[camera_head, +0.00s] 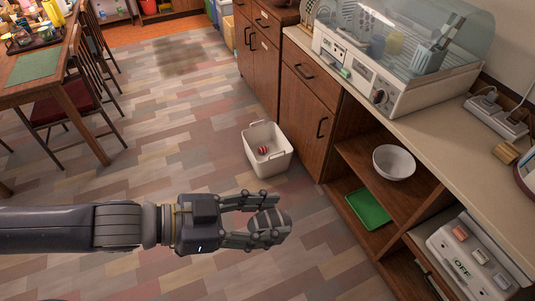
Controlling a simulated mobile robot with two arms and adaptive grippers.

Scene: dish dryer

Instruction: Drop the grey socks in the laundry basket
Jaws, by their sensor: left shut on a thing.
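My left gripper (270,219) reaches in from the left, above the floor. Its fingers are shut on a grey bundle with darker stripes, the grey socks (266,221). The white laundry basket (279,168) stands on the floor beyond the gripper, against the wooden cabinet. A small red and white item (262,150) lies inside the basket. The gripper with the socks shows in front of the basket, nearer to me and apart from it. My right gripper is not in view.
A wooden cabinet and counter (420,125) run along the right, with a dish dryer (405,50) on top. Open shelves hold a white bowl (394,162) and a green tray (368,209). A table (75,55) and chairs stand at the left. The middle floor is clear.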

